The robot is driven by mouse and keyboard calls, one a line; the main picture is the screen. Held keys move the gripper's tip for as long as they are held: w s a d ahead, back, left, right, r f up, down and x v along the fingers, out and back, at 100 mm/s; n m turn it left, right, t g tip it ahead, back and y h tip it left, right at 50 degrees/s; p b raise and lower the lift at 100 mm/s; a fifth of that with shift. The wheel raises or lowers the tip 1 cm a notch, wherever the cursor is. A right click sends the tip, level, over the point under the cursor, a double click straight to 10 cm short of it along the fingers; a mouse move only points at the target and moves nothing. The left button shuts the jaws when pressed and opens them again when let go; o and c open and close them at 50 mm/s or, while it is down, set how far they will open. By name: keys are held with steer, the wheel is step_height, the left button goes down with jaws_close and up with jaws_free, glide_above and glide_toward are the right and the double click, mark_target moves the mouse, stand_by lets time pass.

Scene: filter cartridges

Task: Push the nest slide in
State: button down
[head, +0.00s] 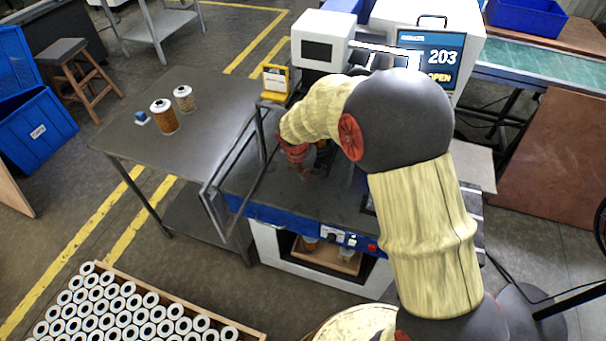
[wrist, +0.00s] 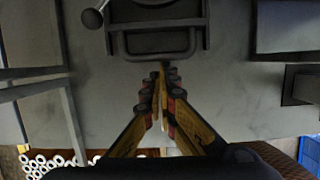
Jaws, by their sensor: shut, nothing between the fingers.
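The nest slide (wrist: 156,15) shows at the top of the wrist view as a dark plate with a looped grey handle at its near edge. A lever with a round ball knob (wrist: 92,18) is at its left. My gripper (wrist: 160,72) is shut and empty, its fingertips pointing at the handle, just short of it in the picture; I cannot tell whether they touch. In the head view my gripper (head: 304,168) is low over the dark top of the machine (head: 322,52), and my arm hides the slide. The machine's display (head: 432,60) reads 203 and OPEN.
An open door-like frame (head: 228,172) stands at the machine's left. A grey table (head: 200,95) left of it holds two filter cartridges and a small blue item. A crate of white-topped cartridges (head: 258,334) is at the front left. A green-topped bench (head: 530,70) is at the right.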

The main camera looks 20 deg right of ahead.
steer(key=shift+w+d+r+p, duration=0.15)
steer(key=shift+w+d+p, duration=0.55)
steer(key=shift+w+p, duration=0.35)
steer(key=shift+s, duration=0.15)
